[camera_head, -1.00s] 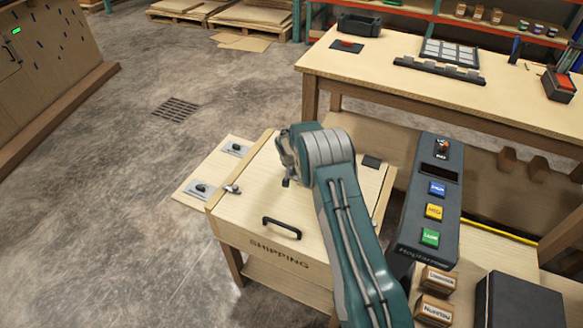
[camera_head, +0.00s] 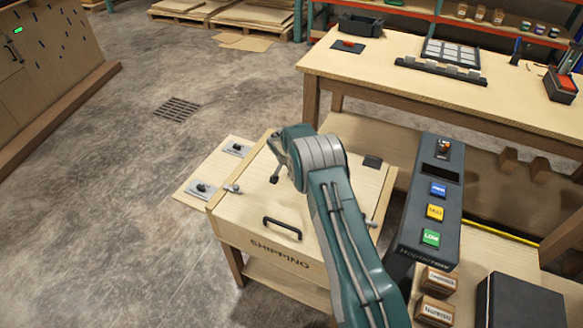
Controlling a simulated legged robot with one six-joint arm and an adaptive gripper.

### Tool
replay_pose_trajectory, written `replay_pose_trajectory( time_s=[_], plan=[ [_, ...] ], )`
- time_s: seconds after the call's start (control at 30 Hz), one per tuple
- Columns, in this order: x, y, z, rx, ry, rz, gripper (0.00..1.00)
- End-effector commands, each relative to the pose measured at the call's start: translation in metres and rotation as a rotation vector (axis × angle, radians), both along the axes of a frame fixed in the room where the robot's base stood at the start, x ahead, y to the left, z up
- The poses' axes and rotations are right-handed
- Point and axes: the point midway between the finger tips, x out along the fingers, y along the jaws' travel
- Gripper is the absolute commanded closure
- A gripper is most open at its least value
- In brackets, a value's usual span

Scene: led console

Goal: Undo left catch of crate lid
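The wooden crate (camera_head: 226,228), marked SHIPPING, has a pale lid (camera_head: 243,207) with a black handle (camera_head: 282,227) near its front. A small metal catch (camera_head: 232,188) is at the lid's left edge. Part of what looks like another catch (camera_head: 371,224) shows at the right edge, beside my arm. My gripper (camera_head: 274,179) is over the left half of the lid, right of the left catch and apart from it in the picture.
A side board (camera_head: 217,166) left of the crate carries two small dark-knobbed fittings. A dark button console (camera_head: 424,205) stands to the right, with small labelled blocks (camera_head: 437,280) and a black box (camera_head: 518,302) nearby. A workbench (camera_head: 400,95) is behind. Floor at left is clear.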

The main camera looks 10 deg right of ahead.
Motion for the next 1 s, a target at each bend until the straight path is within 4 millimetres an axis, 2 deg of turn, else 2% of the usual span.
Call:
replay_pose_trajectory(
  time_s=[0.13,0.17,0.2,0.23,0.67,0.77,1.0],
  plan=[
    [-0.001,0.002,-0.002,0.003,0.001,0.001,1.00],
    [-0.001,0.002,-0.002,0.003,0.001,0.001,0.77],
    [-0.001,0.002,-0.002,0.003,0.001,0.001,0.59],
    [-0.001,0.002,-0.002,0.003,0.000,0.001,0.47],
    [-0.001,0.002,0.004,0.001,-0.001,0.001,0.47],
    [-0.004,0.004,0.015,0.002,-0.002,0.001,0.47],
    [-0.019,0.017,0.058,0.001,-0.002,0.003,0.47]
  ],
)
